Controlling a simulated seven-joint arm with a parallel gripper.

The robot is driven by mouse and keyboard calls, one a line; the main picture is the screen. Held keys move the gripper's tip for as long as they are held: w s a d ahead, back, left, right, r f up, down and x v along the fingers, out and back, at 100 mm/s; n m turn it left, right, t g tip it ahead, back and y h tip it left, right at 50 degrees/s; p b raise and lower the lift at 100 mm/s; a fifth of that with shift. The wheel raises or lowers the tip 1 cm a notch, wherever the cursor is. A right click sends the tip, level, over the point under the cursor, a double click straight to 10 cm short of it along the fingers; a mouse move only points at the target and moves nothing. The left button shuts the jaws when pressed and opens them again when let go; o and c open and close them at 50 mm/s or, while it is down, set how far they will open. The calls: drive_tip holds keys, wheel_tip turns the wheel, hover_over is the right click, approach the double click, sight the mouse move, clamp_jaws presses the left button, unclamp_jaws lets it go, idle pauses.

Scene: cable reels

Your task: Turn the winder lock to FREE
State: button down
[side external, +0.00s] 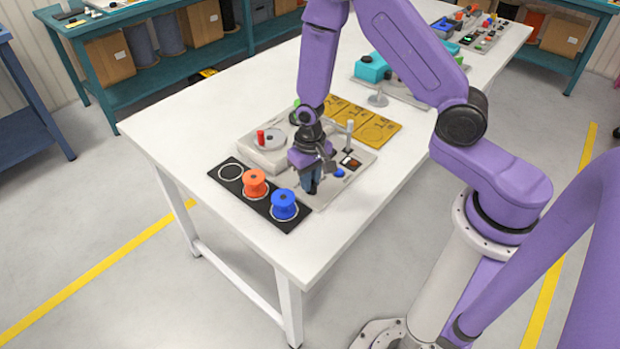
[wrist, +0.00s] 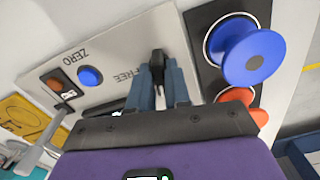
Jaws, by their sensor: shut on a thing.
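The winder lock (wrist: 157,62) is a black knob in the wrist view, standing on the light grey winder panel (wrist: 115,42). My gripper (wrist: 159,80) is shut on it, with one blue-grey finger on each side. The printed word FREE (wrist: 129,73) is just left of the knob, partly hidden by the left finger. Which mark the lock points at cannot be told. In the side view my gripper (side external: 311,183) reaches down to the near edge of the panel (side external: 365,157) and hides the lock.
A black mat holds a blue reel (side external: 284,205) and an orange reel (side external: 255,184). A red-handled crank (side external: 261,137) and a pale upright post (side external: 350,135) stand behind my gripper.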

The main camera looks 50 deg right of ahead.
drive_tip(key=m, duration=0.8)
drive_tip(key=shift+m, duration=0.9)
drive_tip(key=m, duration=0.2)
drive_tip(key=shift+m, duration=0.3)
drive_tip(key=m, duration=0.3)
drive_tip(key=shift+m, duration=0.4)
drive_tip(key=c, duration=1.1)
unclamp_jaws()
drive_tip(key=shift+r, duration=3.5)
